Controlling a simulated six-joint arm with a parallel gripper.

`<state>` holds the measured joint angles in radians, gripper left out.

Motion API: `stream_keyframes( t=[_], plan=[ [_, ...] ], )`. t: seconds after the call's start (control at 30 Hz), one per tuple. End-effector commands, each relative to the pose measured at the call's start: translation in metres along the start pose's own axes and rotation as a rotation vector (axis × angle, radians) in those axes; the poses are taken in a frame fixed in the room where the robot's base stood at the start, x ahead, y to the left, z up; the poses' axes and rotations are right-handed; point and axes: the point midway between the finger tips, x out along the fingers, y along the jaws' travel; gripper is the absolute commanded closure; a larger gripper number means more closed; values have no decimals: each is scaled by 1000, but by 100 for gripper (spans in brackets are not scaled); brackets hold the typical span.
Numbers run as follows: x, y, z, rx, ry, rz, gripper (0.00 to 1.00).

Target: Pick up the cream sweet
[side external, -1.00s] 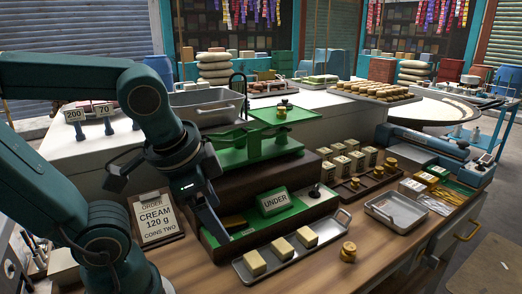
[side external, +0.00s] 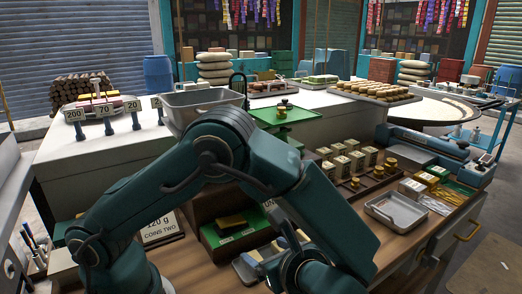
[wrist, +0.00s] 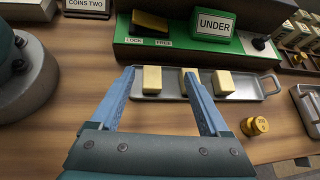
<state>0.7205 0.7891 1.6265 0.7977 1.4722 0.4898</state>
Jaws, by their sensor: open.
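Three cream blocks lie in a row on a metal tray (wrist: 255,86) in the wrist view: the left one (wrist: 152,79), the middle one (wrist: 191,73) and the right one (wrist: 222,83). My gripper (wrist: 158,75) is open and empty. Its blue fingers frame the left block in the picture, and the right finger partly covers the middle block. I cannot tell how high the fingers are above the tray.
A green scale base (wrist: 170,49) with an "UNDER" sign (wrist: 213,24) stands just behind the tray. A brass weight (wrist: 254,126) stands at its right front. An order card (side external: 160,228) stands left of the base. Bare wood (wrist: 60,125) is free at the front left.

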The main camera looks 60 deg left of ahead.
Motion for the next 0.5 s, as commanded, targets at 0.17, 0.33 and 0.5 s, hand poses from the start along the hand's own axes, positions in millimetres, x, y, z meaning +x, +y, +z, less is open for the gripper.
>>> stream_keyframes(
  t=[0.17, 0.33, 0.5],
  plan=[
    [3, 11, -25, 111, -57, -32, 21],
    [11, 14, -28, 133, -67, -40, 21],
    [34, 14, -27, 133, -66, -38, 21]
  ],
)
